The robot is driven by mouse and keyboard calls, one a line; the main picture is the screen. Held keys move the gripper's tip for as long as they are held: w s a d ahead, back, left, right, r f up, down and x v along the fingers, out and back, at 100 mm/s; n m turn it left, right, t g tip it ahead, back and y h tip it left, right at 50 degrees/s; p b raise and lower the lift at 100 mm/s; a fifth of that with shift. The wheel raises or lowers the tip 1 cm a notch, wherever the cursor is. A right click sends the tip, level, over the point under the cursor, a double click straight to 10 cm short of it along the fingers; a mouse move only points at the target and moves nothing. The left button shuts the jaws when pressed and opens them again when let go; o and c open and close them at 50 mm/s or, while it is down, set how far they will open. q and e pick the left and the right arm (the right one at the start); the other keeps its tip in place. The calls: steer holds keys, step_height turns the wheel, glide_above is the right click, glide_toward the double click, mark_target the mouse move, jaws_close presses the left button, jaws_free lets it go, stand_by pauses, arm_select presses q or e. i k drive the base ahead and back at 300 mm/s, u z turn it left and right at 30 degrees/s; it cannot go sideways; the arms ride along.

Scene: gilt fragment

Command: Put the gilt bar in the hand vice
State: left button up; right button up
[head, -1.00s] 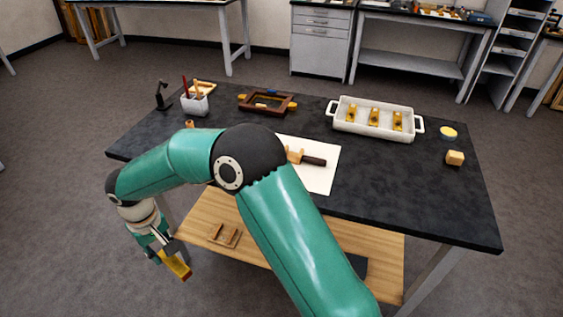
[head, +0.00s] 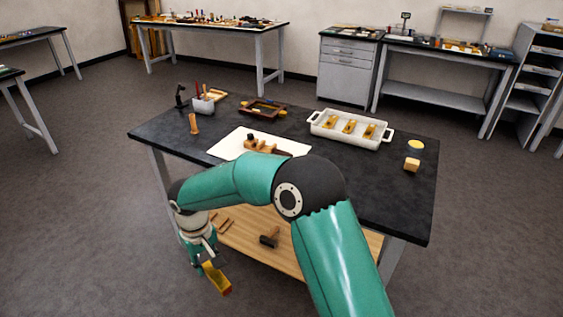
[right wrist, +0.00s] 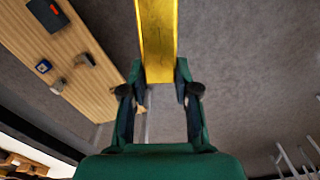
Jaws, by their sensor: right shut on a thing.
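The gilt bar (head: 218,281) is a long, flat-sided golden bar. My right gripper (head: 205,261) is shut on it at one end, low beside the bench's front left. In the right wrist view the bar (right wrist: 157,35) sticks out from between the fingers (right wrist: 159,72), clear of other things. A wooden tool with a dark handle, seemingly the hand vice (head: 262,146), lies on a white sheet (head: 229,146) on the bench. My right forearm is in front of part of the sheet and perhaps the handle's end. My left gripper is not in view.
The black bench top (head: 400,205) also bears a white two-handled tray (head: 345,138) with gold pieces, a wooden block (head: 411,165), a brown frame (head: 263,107), a tool cup (head: 203,106) and a wooden peg (head: 194,124). A wooden shelf (head: 260,255) below holds a mallet (head: 269,238).

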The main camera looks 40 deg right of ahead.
mark_target(266, 149)
steer(key=z, duration=0.05)
steer(key=k, duration=0.5)
steer(key=z, duration=0.7)
steer(key=i, duration=1)
